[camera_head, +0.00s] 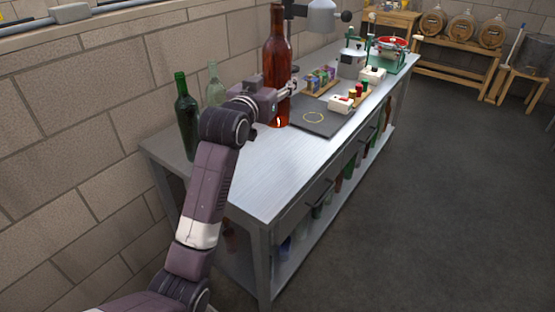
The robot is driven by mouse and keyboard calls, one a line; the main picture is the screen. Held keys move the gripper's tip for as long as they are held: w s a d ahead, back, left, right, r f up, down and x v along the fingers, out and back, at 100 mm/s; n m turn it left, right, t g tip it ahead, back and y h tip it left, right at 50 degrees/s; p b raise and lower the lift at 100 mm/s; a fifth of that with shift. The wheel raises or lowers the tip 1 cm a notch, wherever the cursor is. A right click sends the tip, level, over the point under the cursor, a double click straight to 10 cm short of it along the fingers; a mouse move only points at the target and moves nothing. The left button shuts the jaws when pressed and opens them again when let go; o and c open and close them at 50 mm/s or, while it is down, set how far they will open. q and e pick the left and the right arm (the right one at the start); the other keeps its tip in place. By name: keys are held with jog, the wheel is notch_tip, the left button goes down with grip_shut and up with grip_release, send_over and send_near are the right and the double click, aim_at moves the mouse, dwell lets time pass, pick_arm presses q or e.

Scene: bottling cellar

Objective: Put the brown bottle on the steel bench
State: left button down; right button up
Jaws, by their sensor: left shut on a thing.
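The brown bottle (277,62) is upright, tall and reddish brown, with a long neck. My left gripper (286,90) is shut on it low on its body; the arm comes in from the lower left. The bottle's base shows just over the top of the steel bench (258,180), beside a dark mat. I cannot tell whether the base touches the bench. My right gripper is not in view.
A dark green bottle (187,122) and a clear bottle (215,88) stand at the bench's left, near the block wall. The dark mat (316,122) has a yellow ring. Small boxes (341,104) and devices stand farther back. The bench's near part is bare.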

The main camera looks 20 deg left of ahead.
pick_arm(q)
jog(key=shift+w+a+r, duration=0.1)
jog(key=shift+w+r, duration=0.1)
jog(key=shift+r, duration=0.45)
jog(key=shift+w+f, duration=0.1)
jog(key=shift+f, duration=0.15)
notch_tip(320, 180, down, 19)
jog(key=p, duration=0.1)
jog(key=c, duration=1.4)
grip_release()
jog(key=shift+f, duration=0.45)
jog(key=o, duration=0.5)
jog(key=shift+s+r, duration=0.1)
jog(key=shift+s, duration=0.1)
jog(key=s, duration=0.8)
jog(key=s+a+b, duration=0.1)
jog(key=s, duration=0.3)
jog(key=shift+r, duration=0.4)
